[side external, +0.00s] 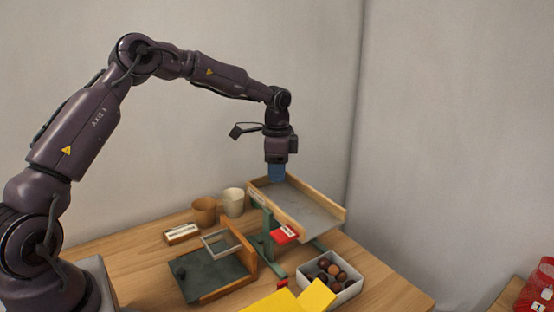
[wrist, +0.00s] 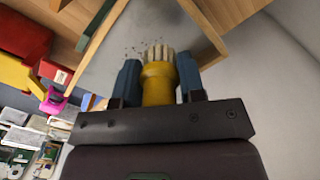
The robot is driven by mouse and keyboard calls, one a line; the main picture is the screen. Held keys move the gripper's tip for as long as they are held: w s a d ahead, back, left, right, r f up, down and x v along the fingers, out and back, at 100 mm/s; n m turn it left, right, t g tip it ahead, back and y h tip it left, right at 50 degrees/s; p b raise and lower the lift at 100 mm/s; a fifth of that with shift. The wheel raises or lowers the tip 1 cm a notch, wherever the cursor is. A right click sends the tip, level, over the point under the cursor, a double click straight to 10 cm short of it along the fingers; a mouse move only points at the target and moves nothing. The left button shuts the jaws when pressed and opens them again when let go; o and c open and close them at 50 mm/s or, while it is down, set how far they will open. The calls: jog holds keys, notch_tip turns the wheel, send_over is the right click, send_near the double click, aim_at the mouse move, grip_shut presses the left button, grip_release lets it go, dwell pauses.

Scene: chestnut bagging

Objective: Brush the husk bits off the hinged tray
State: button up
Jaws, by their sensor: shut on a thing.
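The hinged tray (side external: 306,208) has a grey bed and wooden side rails and stands raised on a green frame (side external: 268,238). It also fills the upper middle of the wrist view (wrist: 107,65). Small dark husk bits (wrist: 134,48) lie scattered on its bed, left of the bristles. My gripper (side external: 277,172) is over the back left end of the tray in the side view. In the wrist view its blue fingers (wrist: 158,85) are shut on the yellow handle of a brush (wrist: 157,78) with pale bristles. I cannot tell whether the bristles touch the bed.
A grey box of chestnuts (side external: 331,278) stands in front of the tray, with a red item (side external: 285,234) by the frame. Yellow pieces (side external: 295,300) are at the front edge. Two cups (side external: 205,211), a brush-like block (side external: 182,233) and a dark board with a wooden frame (side external: 213,272) stand left.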

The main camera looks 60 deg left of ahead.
jog(key=shift+f, duration=1.6)
jog(key=shift+d+r, duration=0.2)
jog(key=shift+d, duration=1.2)
jog(key=shift+d+r, duration=0.15)
jog(key=shift+d, duration=1.2)
jog(key=shift+d+r, duration=0.2)
jog(key=shift+d, duration=1.2)
jog(key=shift+a, duration=4.05)
jog(key=shift+a+r, duration=0.1)
jog(key=shift+r, duration=3.15)
jog(key=shift+f, duration=0.1)
